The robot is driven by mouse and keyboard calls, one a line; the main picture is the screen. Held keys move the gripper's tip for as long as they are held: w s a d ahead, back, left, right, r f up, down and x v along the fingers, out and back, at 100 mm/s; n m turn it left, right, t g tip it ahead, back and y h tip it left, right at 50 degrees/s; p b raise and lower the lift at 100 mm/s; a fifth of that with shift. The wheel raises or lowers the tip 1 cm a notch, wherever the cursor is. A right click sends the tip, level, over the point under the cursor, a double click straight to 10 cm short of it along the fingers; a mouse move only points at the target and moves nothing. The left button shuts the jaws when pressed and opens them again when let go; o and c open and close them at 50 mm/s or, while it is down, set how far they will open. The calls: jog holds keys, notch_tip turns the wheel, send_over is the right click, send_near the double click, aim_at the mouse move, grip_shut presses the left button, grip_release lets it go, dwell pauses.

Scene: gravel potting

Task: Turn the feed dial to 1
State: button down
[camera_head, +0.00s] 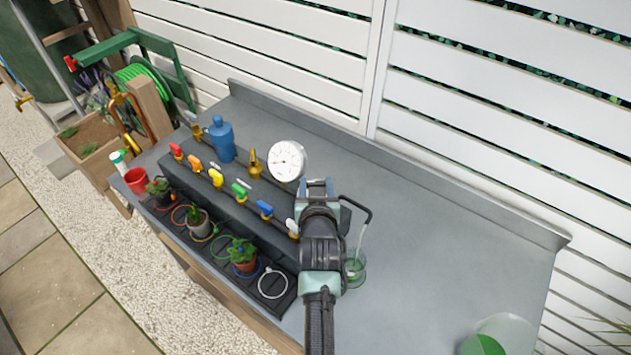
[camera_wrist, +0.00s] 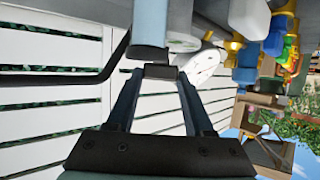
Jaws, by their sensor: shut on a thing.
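The white round dial face (camera_head: 287,160) with small marks stands behind the valve rail on the bench. Part of a white marked disc (camera_wrist: 200,70) shows beyond the fingers in the wrist view; I cannot read a setting. My gripper (camera_head: 316,187) is at the right end of the rail, just right of and in front of the dial face. In the wrist view my gripper (camera_wrist: 157,73) is shut on a small dark piece (camera_wrist: 161,72), under a blue-grey block (camera_wrist: 150,25). I cannot tell whether this piece belongs to the feed dial; my arm hides that area.
Valves with coloured handles (camera_head: 216,178) line the rail, with a blue bottle (camera_head: 222,138) behind. Potted plants (camera_head: 198,222) stand in front. A bent dark pipe (camera_head: 357,204) is above a glass beaker (camera_head: 355,270) beside my arm. The bench's right side is mostly clear.

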jog(key=shift+d+f+n+y+b, duration=0.15)
jog(key=shift+n+y+b, duration=0.45)
jog(key=shift+b, duration=0.2)
jog(key=shift+d+f+n+y+b, duration=0.15)
jog(key=shift+n+y+b, duration=0.35)
jog(key=shift+y+b, duration=0.25)
jog(key=n+y+b, duration=0.1)
jog(key=b, duration=0.3)
jog(key=shift+w+f+n+g+y, duration=0.1)
jog(key=shift+n+g+y, duration=0.2)
jog(key=shift+g+y, duration=0.1)
jog(key=n+y+b, duration=0.1)
jog(key=b, duration=0.3)
jog(key=shift+d+n+g+y, duration=0.1)
jog(key=shift+n+g+y, duration=0.2)
jog(key=shift+g+y, duration=0.1)
jog(key=shift+r+n+g+y+b, duration=0.25)
jog(key=shift+n+g+y+b, duration=0.2)
jog(key=shift+b, duration=0.4)
jog(key=shift+r, duration=0.1)
jog(key=shift+c, duration=1.4)
grip_release()
jog(key=shift+r, duration=0.1)
